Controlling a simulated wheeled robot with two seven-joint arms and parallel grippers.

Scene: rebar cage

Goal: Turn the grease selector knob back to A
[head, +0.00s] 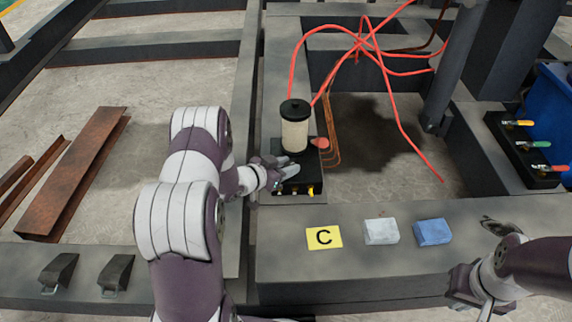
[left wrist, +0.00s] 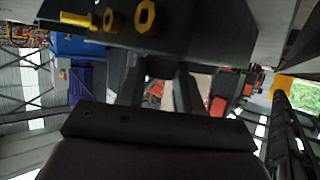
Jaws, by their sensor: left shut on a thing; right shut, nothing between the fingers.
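The grease pump (head: 294,135) has a cream cylinder with a black cap and stands on a black box (head: 300,171) on the steel frame. My left gripper (head: 284,167) is at the left front of this box, its fingers shut on the grease selector knob. The fingers hide the knob, and its pointer and setting cannot be read. In the left wrist view, my left gripper (left wrist: 158,88) reaches to the dark box (left wrist: 190,25), with brass-yellow fittings (left wrist: 113,20) beside it. My right gripper (head: 493,222) is shut and empty at the right front, away from the pump.
A yellow card with a C (head: 324,237), a white block (head: 381,231) and a blue block (head: 432,232) lie on the front beam. Red hoses (head: 398,105) cross behind the pump. A valve plate (head: 508,150) with coloured handles stands at right.

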